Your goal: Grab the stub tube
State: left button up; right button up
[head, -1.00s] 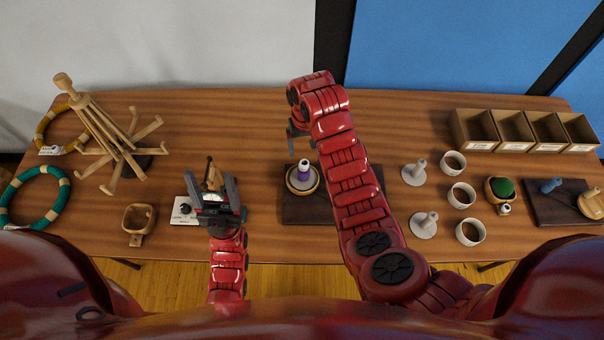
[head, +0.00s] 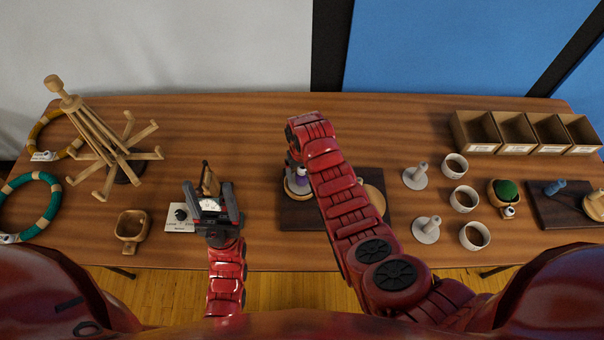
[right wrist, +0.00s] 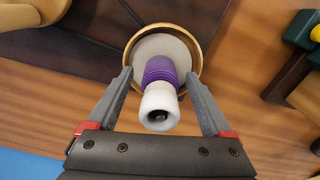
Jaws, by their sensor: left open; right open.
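The stub tube (right wrist: 159,92) is a white tube with purple thread wound around it. It stands on a pale disc in a round wooden dish (right wrist: 198,52). In the head view the tube (head: 303,179) is partly hidden by my right arm. My right gripper (right wrist: 158,77) is open, with one finger on each side of the tube and gaps between. The head view hides this gripper behind my arm. My left gripper (head: 213,196) is open, near a small wooden piece (head: 209,178) at the left of the table; I cannot tell if they touch.
The dish sits on a dark board (head: 296,213). Pale spool stands (head: 416,176) and white cups (head: 464,198) stand to the right. A wooden box with compartments (head: 476,131) is at the back right. A wooden peg stand (head: 95,135) is at the left.

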jog(key=shift+s+f, duration=0.1)
jog(key=shift+f, duration=0.65)
grip_shut()
jog(key=shift+r, duration=0.25)
